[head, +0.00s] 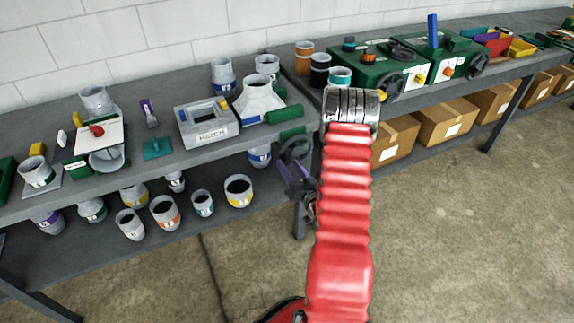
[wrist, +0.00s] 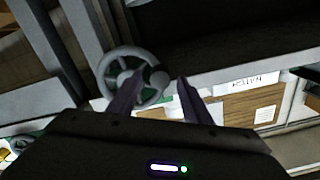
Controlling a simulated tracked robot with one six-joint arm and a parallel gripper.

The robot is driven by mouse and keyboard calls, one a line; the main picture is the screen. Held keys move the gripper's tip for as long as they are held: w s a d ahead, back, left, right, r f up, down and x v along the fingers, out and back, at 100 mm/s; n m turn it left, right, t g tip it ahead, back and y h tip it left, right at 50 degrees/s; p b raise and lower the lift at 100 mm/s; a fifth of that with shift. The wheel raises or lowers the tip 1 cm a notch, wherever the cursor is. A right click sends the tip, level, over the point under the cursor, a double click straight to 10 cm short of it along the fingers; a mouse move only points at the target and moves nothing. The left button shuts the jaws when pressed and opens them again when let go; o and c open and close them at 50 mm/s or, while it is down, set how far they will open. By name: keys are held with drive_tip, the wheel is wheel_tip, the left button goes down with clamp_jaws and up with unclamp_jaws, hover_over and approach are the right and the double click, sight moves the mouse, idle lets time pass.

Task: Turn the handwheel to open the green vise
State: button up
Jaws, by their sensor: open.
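The green vise (head: 287,114) shows at the front edge of the bench in the head view, partly hidden. Its dark handwheel (head: 295,149) hangs below the bench edge, just left of my red arm. In the wrist view the spoked handwheel (wrist: 124,76) is left of centre. My gripper (head: 296,180) is just below the handwheel in the head view, with purple fingers apart. In the wrist view my gripper (wrist: 162,80) is open and empty; its left finger overlaps the right part of the wheel. I cannot tell whether they touch.
Duct fittings (head: 165,210) stand on the shelf under the left bench. Green machines (head: 385,72) with handwheels stand on the right bench. Cardboard boxes (head: 446,122) fill the shelf below it. A bench leg (head: 300,218) is close to my gripper. The concrete floor (head: 440,230) in front is clear.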

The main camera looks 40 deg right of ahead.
drive_tip(key=shift+x, duration=0.95)
clamp_jaws()
drive_tip(key=shift+a, duration=0.1)
